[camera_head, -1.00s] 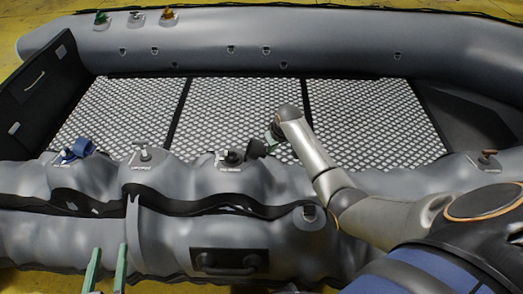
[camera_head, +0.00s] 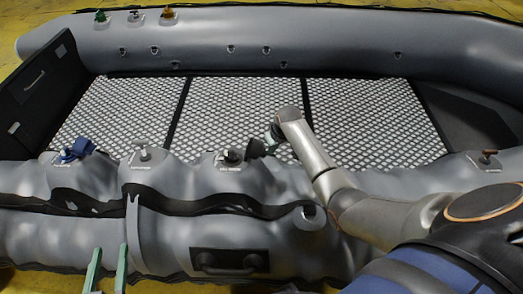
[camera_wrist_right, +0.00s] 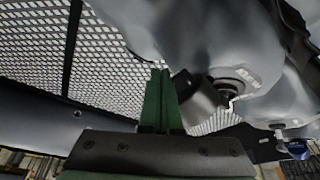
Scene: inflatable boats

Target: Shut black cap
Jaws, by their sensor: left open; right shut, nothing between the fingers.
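The black cap (camera_head: 256,149) stands open at a tilt beside its valve (camera_head: 232,156) on the near grey tube. In the right wrist view the dark cap (camera_wrist_right: 196,98) is just right of my right gripper's fingers, with the valve's round opening (camera_wrist_right: 235,84) uncovered behind it. My right gripper (camera_wrist_right: 160,100) is shut and empty; its green fingers are close to the cap, and I cannot tell if they touch it. In the head view this gripper (camera_head: 272,136) is partly hidden by its wrist. My left gripper (camera_head: 110,250) is open and empty, low in front of the boat.
A blue cap (camera_head: 77,149) and a T-shaped valve handle (camera_head: 143,150) are left along the near tube. A brown handle (camera_head: 487,156) is at the right. A black carry handle (camera_head: 228,264) is on the tube's front. The patterned floor (camera_head: 240,110) is clear.

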